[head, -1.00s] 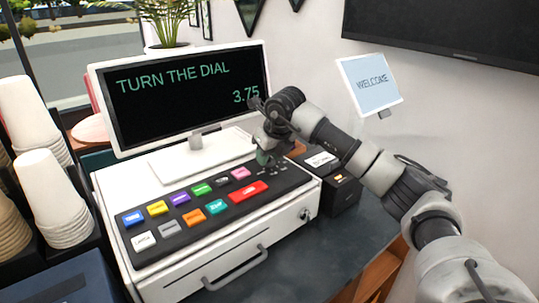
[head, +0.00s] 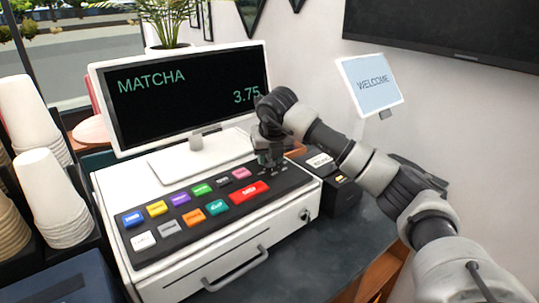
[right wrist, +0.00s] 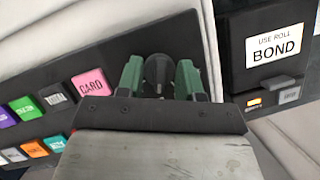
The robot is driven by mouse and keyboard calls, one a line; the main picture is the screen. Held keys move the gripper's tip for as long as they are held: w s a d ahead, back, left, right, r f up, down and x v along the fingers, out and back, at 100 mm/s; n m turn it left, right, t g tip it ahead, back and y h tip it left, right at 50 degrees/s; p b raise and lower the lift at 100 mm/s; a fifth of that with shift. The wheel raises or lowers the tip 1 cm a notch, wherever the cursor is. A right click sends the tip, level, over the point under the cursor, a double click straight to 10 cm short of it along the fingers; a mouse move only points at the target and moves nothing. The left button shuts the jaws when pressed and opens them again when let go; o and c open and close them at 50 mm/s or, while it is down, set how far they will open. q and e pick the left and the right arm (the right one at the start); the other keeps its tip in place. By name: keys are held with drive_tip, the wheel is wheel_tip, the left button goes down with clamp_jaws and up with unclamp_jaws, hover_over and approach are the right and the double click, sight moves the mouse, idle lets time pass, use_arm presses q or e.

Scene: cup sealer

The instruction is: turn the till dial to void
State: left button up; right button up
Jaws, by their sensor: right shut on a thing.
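The till (head: 165,275) is a white register with a black key panel (head: 150,253) of coloured keys. Its screen (head: 190,120) reads MATCHA and 3.75. My right gripper (head: 269,160) is at the panel's far right end. In the right wrist view, the dark round dial (right wrist: 157,68) sits between the green fingers, which are shut on it. A pink CARD key (right wrist: 91,84) is just left of the fingers. The gripper hides the dial in the head view, and I cannot read its setting. My left gripper is not in view.
A black box with a USE ROLL BOND label (right wrist: 275,45) stands right of the till; it shows in the head view too (head: 343,200). Stacked white cups (head: 52,190) stand at the left. A WELCOME sign (head: 372,85) is behind my right arm. The counter front right is clear.

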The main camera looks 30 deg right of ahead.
drive_tip(key=shift+r, duration=0.15)
drive_tip(key=o, duration=0.9)
drive_tip(key=shift+c, duration=0.2)
drive_tip(key=b+v, duration=0.2)
drive_tip(key=v, duration=0.8)
drive_tip(key=shift+s+r, duration=0.15)
drive_tip(key=shift+r, duration=0.15)
